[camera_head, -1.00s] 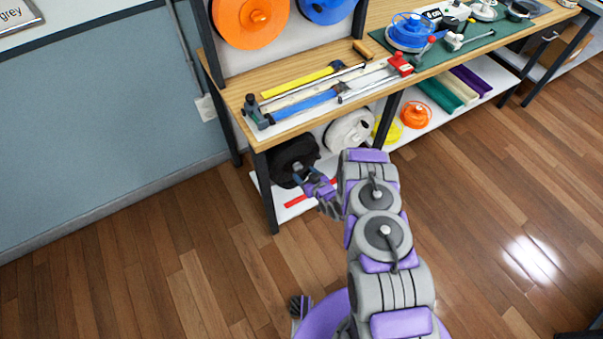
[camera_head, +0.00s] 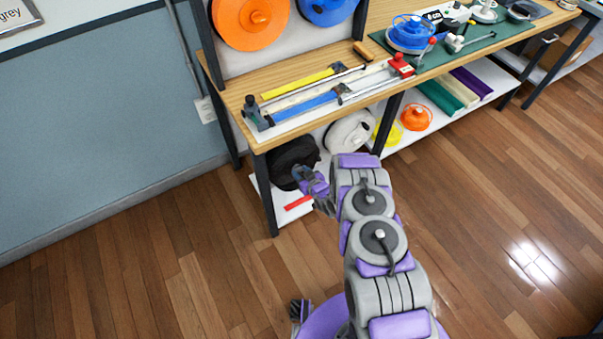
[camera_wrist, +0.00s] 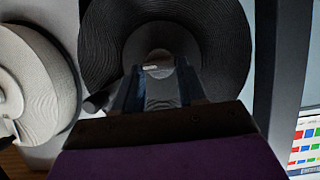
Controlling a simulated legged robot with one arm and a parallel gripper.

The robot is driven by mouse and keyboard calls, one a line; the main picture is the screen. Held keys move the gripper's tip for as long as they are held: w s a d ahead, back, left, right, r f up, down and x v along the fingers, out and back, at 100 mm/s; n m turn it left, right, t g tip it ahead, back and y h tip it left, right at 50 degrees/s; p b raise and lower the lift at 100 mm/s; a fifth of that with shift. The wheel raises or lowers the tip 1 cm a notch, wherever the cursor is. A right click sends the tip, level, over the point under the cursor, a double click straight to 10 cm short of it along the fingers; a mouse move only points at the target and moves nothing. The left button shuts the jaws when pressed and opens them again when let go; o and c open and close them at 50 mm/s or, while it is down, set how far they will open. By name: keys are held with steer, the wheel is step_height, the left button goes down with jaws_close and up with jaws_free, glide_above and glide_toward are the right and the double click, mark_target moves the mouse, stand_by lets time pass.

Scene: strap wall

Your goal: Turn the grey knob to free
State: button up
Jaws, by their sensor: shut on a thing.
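A black reel (camera_head: 291,154) stands on the low shelf under the bench's left end. It fills the upper middle of the wrist view (camera_wrist: 107,45), with a round grey hub at its centre. The grey knob (camera_wrist: 161,60) shows at this hub, partly hidden by the fingers. It has a small pale mark. My gripper (camera_wrist: 159,78) is at the hub with its fingers either side of the knob, shut on it. In the head view my gripper (camera_head: 301,173) reaches the reel's front, and the knob cannot be made out there.
A white reel (camera_head: 349,130) stands to the right of the black one. A red strip (camera_head: 298,202) lies on the shelf (camera_head: 283,214). A black bench leg (camera_head: 265,195) is just left. Tools lie on the bench above. The wooden floor (camera_head: 150,270) is clear.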

steer(key=c, duration=0.4)
steer(key=shift+c, duration=0.2)
steer(key=shift+a+r+p, duration=0.1)
steer(key=shift+p, duration=0.45)
steer(key=p, duration=0.1)
steer(key=n+p, duration=0.1)
steer(key=shift+s+a+n+t+h+p, duration=0.2)
steer(key=shift+n+t+h+p, duration=0.1)
steer(key=shift+h+p, duration=0.1)
steer(key=shift+s+a+n+t+h+p, duration=0.15)
steer(key=shift+n+t+h+p, duration=0.3)
steer(key=shift+n+p, duration=0.4)
steer(key=n+t+b, duration=0.1)
steer(key=n, duration=0.1)
steer(key=f+n+t+h+b, duration=0.1)
steer(key=n+b, duration=0.1)
steer(key=n+t+h+b, duration=0.1)
steer(key=n+b, duration=0.1)
steer(key=shift+s+a+f, duration=0.2)
steer(key=shift+a+f, duration=0.05)
steer(key=shift+a, duration=0.05)
steer(key=shift+n, duration=0.25)
